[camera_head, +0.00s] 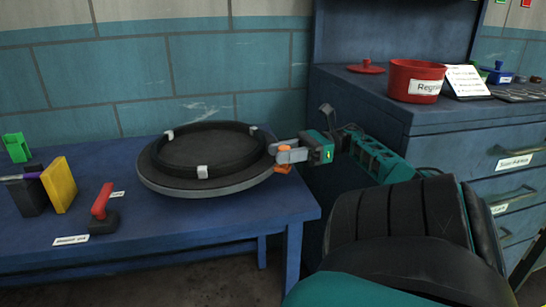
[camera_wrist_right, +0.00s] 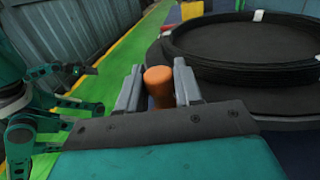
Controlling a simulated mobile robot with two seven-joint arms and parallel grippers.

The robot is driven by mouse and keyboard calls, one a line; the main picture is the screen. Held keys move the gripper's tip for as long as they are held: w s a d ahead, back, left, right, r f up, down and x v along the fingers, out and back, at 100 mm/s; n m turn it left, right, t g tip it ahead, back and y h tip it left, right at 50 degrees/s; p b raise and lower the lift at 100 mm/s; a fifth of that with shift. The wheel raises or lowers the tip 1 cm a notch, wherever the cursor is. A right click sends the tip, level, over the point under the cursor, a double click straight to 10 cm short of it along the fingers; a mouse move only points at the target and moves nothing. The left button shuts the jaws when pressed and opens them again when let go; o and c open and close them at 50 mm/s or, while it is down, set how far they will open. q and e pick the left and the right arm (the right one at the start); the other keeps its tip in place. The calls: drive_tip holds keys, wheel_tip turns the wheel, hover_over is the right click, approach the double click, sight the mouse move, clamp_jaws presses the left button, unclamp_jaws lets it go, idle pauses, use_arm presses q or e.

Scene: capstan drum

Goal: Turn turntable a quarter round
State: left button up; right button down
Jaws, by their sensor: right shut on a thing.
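The turntable (camera_head: 208,188) is a round dark disc with a grey rim, on the blue table. A black ring with white clips (camera_head: 202,172) lies on it. An orange peg (camera_head: 283,168) stands at its right edge. My right gripper (camera_head: 279,151) reaches in from the right and is shut on this peg. In the right wrist view the orange peg (camera_wrist_right: 158,80) stands between the two grey fingers, beside the turntable (camera_wrist_right: 240,90). My left gripper (camera_wrist_right: 72,73) shows small at the left of the right wrist view; its jaw state is unclear.
On the blue table (camera_head: 130,250) left of the turntable are a red-handled tool (camera_head: 102,203), a yellow block (camera_head: 59,185), a dark block (camera_head: 29,195) and a green piece (camera_head: 16,147). A blue cabinet (camera_head: 440,135) with a red pot (camera_head: 416,80) stands close at right. A tiled wall is behind.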

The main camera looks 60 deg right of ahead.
idle(0.3)
drive_tip(key=c, duration=1.2)
unclamp_jaws()
drive_tip(key=o, duration=0.4)
drive_tip(key=shift+c, duration=0.2)
wheel_tip(320, 180, up, 20)
drive_tip(key=p, duration=0.5)
drive_tip(key=shift+c, duration=0.2)
